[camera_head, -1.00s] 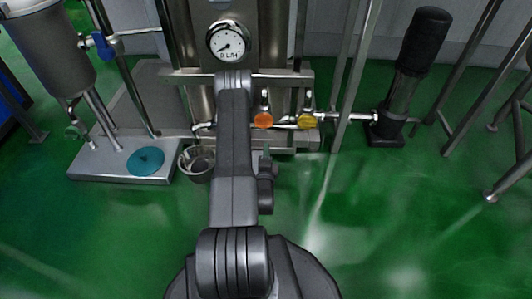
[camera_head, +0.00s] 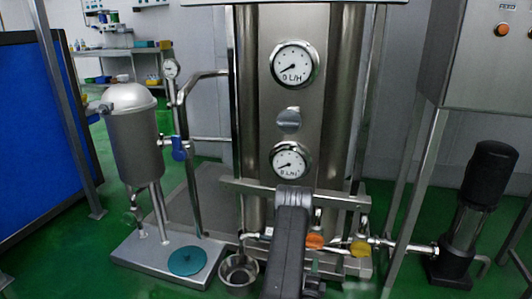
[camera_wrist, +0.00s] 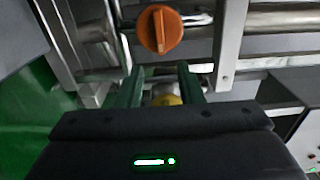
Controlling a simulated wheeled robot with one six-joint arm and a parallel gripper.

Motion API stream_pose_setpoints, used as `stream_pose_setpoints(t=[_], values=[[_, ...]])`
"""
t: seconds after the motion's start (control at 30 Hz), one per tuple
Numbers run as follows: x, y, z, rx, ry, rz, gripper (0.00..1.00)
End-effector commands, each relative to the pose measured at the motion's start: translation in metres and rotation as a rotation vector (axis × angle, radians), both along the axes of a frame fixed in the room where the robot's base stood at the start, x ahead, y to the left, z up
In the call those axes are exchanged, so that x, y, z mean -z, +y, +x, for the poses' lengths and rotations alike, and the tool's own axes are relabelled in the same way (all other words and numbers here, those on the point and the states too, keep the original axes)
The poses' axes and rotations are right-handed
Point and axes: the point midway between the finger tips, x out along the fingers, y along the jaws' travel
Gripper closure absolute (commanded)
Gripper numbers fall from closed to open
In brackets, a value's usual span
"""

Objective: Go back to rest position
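My gripper (camera_wrist: 161,72) shows in the wrist view with its two green fingers apart and nothing held between them. An orange valve knob (camera_wrist: 160,29) is just beyond the fingertips. A yellow knob (camera_wrist: 167,99) shows in the gap between the fingers; I cannot tell how far behind them it lies. In the head view my dark arm reaches toward the pipes under the steel column and hides my gripper. The orange knob (camera_head: 315,241) and yellow knob (camera_head: 361,248) sit to the right of the arm.
The steel column carries an upper gauge (camera_head: 295,63) and a lower gauge (camera_head: 290,161). A steel tank (camera_head: 135,145) and teal disc (camera_head: 187,260) stand left, with a metal bucket (camera_head: 239,273) beside the base. A black pump (camera_head: 478,200) and control cabinet (camera_head: 490,60) are right.

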Motion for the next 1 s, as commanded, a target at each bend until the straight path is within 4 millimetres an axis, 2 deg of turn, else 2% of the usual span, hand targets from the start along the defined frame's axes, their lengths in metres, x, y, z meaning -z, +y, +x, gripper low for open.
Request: stream_pose_setpoints(t=[0.1, 0.3, 0.5, 0.67, 1.0], values=[[0.001, -0.008, 0.025, 0.001, -0.006, -0.002, 0.66], [0.001, -0.018, 0.06, 0.001, -0.005, -0.001, 0.66], [0.0, -0.024, 0.083, 0.001, -0.004, -0.001, 0.66], [0.0, -0.026, 0.09, 0.0, -0.001, -0.001, 0.66], [-0.001, -0.026, 0.088, 0.0, 0.001, -0.005, 0.66]])
